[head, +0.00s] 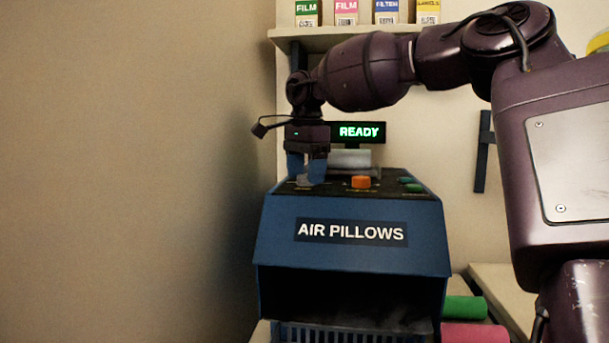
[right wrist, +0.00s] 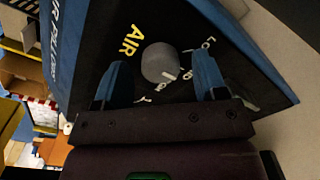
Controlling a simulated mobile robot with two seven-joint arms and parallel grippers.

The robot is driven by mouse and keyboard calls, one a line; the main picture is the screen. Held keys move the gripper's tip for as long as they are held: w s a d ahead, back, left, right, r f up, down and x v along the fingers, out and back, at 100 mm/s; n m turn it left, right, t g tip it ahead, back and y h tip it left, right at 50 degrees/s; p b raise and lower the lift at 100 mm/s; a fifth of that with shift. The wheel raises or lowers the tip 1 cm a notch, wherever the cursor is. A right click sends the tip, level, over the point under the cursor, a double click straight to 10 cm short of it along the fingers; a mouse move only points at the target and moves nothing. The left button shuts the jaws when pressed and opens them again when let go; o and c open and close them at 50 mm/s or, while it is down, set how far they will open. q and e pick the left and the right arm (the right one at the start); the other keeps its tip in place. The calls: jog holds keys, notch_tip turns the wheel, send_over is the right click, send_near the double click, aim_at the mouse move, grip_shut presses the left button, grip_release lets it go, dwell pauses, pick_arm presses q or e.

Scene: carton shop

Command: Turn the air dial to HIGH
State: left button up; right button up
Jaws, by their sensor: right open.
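The air dial (right wrist: 160,62) is a round grey knob on the dark top panel of the blue air pillow machine (head: 350,250). The word AIR and small white scale markings are printed around it. A short white mark shows on the dial's lower right side in the right wrist view; the small lettering there is hard to read. My right gripper (head: 306,178) points down over the left part of the panel. In the right wrist view its blue fingers (right wrist: 161,72) are open, one on each side of the dial, with gaps. My left gripper is not in view.
An orange knob (head: 361,182) and green buttons (head: 411,184) lie right of the dial. A display reading READY (head: 358,132) stands behind the panel. A shelf (head: 345,38) with small boxes is above. A wall (head: 140,170) is on the left. Green (head: 465,308) and pink rolls (head: 474,333) lie lower right.

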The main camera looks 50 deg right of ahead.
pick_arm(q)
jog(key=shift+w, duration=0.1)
pick_arm(e)
jog(key=shift+f, duration=0.25)
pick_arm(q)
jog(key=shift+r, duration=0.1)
pick_arm(e)
jog(key=shift+c, duration=0.4)
jog(key=c, duration=0.8)
jog(key=shift+c, duration=0.2)
